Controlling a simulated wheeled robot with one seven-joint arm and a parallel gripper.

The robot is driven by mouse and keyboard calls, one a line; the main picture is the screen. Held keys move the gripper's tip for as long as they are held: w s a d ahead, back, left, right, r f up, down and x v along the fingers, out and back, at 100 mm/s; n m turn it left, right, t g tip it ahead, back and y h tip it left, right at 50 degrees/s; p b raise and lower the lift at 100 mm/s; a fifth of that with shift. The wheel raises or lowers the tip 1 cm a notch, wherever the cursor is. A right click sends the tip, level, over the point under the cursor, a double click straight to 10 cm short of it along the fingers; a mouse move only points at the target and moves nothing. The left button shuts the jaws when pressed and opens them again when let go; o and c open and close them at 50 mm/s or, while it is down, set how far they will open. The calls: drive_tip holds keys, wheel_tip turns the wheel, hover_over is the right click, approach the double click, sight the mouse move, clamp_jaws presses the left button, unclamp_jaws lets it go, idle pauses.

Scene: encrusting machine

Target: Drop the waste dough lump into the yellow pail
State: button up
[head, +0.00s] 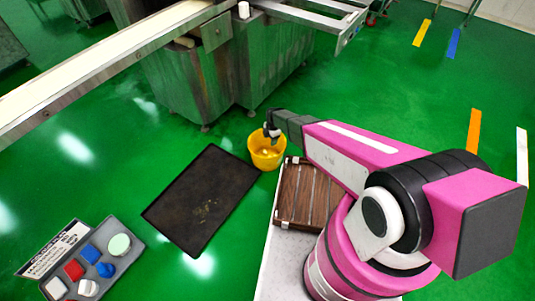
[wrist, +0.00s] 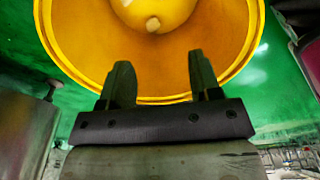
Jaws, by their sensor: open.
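The yellow pail (head: 267,157) stands on the green floor beside the machine in the head view. It fills the upper part of the wrist view (wrist: 85,60), its open mouth facing the camera. A small pale tan lump (wrist: 153,24), which looks like the waste dough, lies inside on the pail's bottom. My gripper (head: 271,133) is over the pail's mouth in the head view. In the wrist view its two dark fingers (wrist: 161,78) are spread wide, with nothing between them, and the lump is apart from them.
A dark mat (head: 195,205) lies on the floor left of the pail. A brown slatted crate (head: 303,192) is right of it. The steel machine (head: 190,80) and conveyor (head: 90,70) stand behind. A grey tray of coloured blocks (head: 125,265) is at lower left. Green floor is open at right.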

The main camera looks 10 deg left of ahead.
wheel_tip(320, 180, up, 10)
drive_tip(key=shift+w+d+r, duration=0.15)
drive_tip(key=shift+w+d, duration=0.3)
